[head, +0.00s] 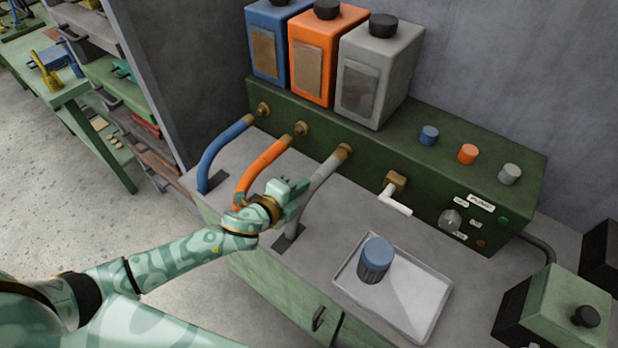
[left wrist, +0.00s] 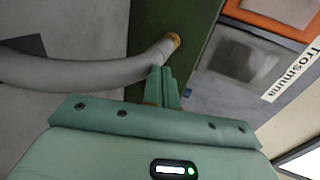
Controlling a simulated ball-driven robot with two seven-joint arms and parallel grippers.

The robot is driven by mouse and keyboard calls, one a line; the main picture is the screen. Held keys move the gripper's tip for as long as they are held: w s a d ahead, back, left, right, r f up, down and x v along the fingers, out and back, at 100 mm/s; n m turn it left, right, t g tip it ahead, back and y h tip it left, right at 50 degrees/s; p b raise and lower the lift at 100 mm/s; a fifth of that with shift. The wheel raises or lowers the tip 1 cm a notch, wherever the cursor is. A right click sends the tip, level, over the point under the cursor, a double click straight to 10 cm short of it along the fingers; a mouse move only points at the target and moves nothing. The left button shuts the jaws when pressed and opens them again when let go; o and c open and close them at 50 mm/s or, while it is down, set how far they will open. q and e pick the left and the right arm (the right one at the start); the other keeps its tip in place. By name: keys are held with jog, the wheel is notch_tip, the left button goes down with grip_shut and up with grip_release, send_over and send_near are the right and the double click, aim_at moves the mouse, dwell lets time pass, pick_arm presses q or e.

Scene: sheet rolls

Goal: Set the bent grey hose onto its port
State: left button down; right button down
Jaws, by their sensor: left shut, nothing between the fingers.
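The grey hose (head: 322,177) rises from a dark floor plate on the bench top and bends toward the green pump housing. Its brass end (head: 343,152) appears to meet the housing's front face; the port behind it is hidden. In the left wrist view the grey hose (left wrist: 90,70) curves in from the left, its brass end (left wrist: 173,40) against the green face. My left gripper (head: 297,186) is shut and empty, just left of the hose in the head view. Its fingertips (left wrist: 166,72) are close to the hose near its end; I cannot tell whether they touch. My right gripper is not in view.
Blue (head: 222,144) and orange (head: 262,162) hoses stand to the left, their ends just short of brass ports (head: 263,108) (head: 302,128). Blue, orange and grey (head: 385,65) tanks sit on the housing. A white spout (head: 395,205) and a tray (head: 425,290) with a blue-capped jar are to the right.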

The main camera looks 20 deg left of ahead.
aim_at(313, 179)
pick_arm(q)
jog(key=w, duration=0.1)
jog(key=w+d, duration=0.1)
jog(key=w, duration=0.1)
jog(key=shift+w, duration=0.1)
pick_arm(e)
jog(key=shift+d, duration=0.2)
pick_arm(q)
jog(key=shift+w+d+r, duration=0.1)
jog(key=shift+w+d, duration=0.05)
jog(key=shift+w, duration=0.3)
jog(key=shift+w+d+r, duration=0.1)
jog(key=shift+w+d, duration=0.05)
jog(key=shift+w, duration=0.3)
jog(key=shift+r, duration=0.1)
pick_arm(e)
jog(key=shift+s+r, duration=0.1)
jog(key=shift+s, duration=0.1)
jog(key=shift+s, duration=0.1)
